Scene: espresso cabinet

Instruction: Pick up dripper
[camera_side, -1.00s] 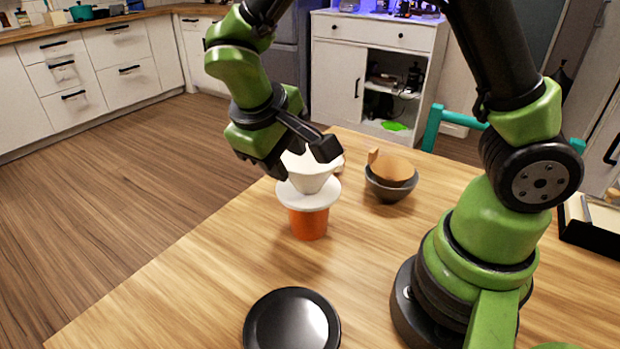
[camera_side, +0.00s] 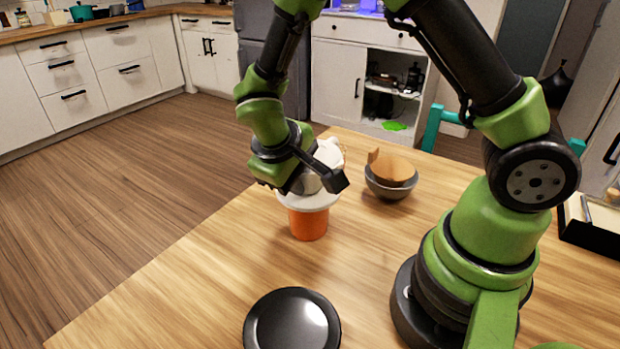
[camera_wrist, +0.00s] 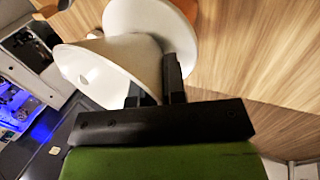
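The white dripper (camera_side: 318,203) sits upright on an orange cup (camera_side: 308,224), its round flange resting on the rim. My gripper (camera_side: 313,183) is down at the dripper's cone, its fingers apart and hiding much of the cone in the side view.
A grey bowl with a brown paper filter (camera_side: 390,168) stands right of the dripper. A black round plate (camera_side: 291,322) lies nearer the front. A white object (camera_side: 331,152) shows partly behind my gripper. A black tray (camera_side: 590,230) is at the right edge. The table's left side is clear.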

